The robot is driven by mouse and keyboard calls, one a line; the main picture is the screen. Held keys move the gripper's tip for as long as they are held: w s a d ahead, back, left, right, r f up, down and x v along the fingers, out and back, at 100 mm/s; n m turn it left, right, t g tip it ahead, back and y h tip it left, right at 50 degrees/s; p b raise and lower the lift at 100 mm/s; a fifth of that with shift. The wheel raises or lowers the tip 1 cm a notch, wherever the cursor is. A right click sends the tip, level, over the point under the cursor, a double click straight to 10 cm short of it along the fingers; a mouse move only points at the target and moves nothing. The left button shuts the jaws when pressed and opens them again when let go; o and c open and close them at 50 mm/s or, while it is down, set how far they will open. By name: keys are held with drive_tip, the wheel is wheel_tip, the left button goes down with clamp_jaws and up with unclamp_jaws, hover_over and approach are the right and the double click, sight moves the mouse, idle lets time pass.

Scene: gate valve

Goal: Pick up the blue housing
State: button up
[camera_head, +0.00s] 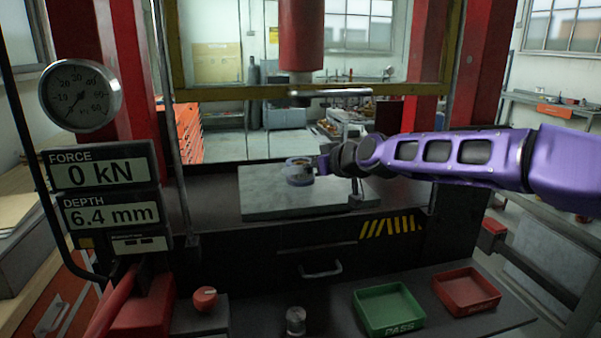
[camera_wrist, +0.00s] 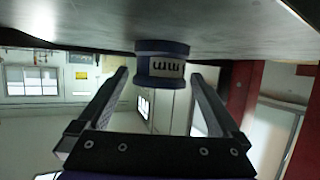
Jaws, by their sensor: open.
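The blue housing (camera_head: 299,171) is a short round ring-like part standing on the grey press plate (camera_head: 265,205). In the wrist view, which is upside down, the housing (camera_wrist: 162,65) shows dark blue bands around a lighter label band with dark marks. My gripper (camera_head: 322,164) reaches in from the right, level with the housing and close to its right side. In the wrist view my gripper (camera_wrist: 160,82) is open, with one finger to each side of the housing. I cannot tell whether either finger touches it.
The red press ram (camera_head: 302,40) hangs above the plate. A gauge (camera_head: 80,95) and a display reading 0 kN and 6.4 mm (camera_head: 105,190) stand at left. A green PASS tray (camera_head: 388,309), a red tray (camera_head: 466,291) and a small metal cylinder (camera_head: 295,321) are in front.

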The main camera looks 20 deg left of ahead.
drive_tip(key=shift+x, duration=1.4)
clamp_jaws()
drive_tip(key=shift+r, duration=0.1)
